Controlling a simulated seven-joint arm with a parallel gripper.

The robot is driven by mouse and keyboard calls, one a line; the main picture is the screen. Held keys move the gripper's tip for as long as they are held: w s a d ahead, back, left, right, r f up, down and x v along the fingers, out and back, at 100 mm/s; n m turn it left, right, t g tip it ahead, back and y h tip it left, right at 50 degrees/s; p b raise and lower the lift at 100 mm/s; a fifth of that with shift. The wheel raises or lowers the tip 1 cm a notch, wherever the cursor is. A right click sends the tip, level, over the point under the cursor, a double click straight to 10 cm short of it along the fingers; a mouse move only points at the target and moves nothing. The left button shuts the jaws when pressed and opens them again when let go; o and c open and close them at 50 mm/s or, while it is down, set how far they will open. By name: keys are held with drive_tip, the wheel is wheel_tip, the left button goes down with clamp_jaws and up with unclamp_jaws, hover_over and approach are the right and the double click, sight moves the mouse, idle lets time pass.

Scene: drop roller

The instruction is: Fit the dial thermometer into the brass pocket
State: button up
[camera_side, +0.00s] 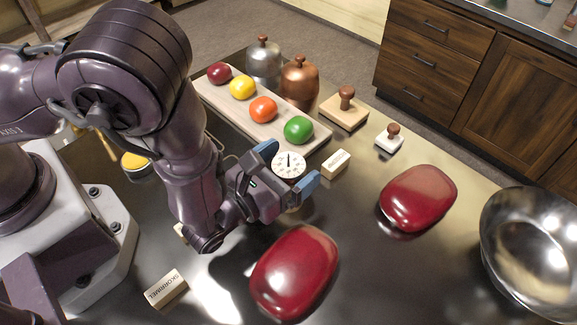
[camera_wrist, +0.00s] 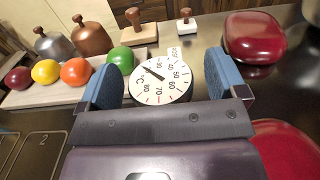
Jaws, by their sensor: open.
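The dial thermometer (camera_side: 289,162) has a round white face with black numbers and a dark pointer. It sits between the two blue fingers of my gripper (camera_side: 285,169), face up. In the wrist view the dial (camera_wrist: 160,79) lies between the spread fingers of my gripper (camera_wrist: 165,82), with a clear gap to the right finger and little gap visible to the left one. The fingers are open and not closed on it. The stem below the dial is hidden. The brass pocket cannot be made out clearly; whether the thermometer stands in it cannot be told.
A board (camera_side: 226,105) with several coloured fruit-like balls lies behind my gripper. Red rounded lids (camera_side: 295,272) (camera_side: 418,198) lie in front and to the right. A small labelled block (camera_side: 336,164) stands close right of the dial. A steel bowl (camera_side: 530,250) is far right.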

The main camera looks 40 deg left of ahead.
drive_tip(key=shift+w, duration=0.1)
drive_tip(key=shift+c, duration=0.4)
drive_tip(key=c, duration=0.9)
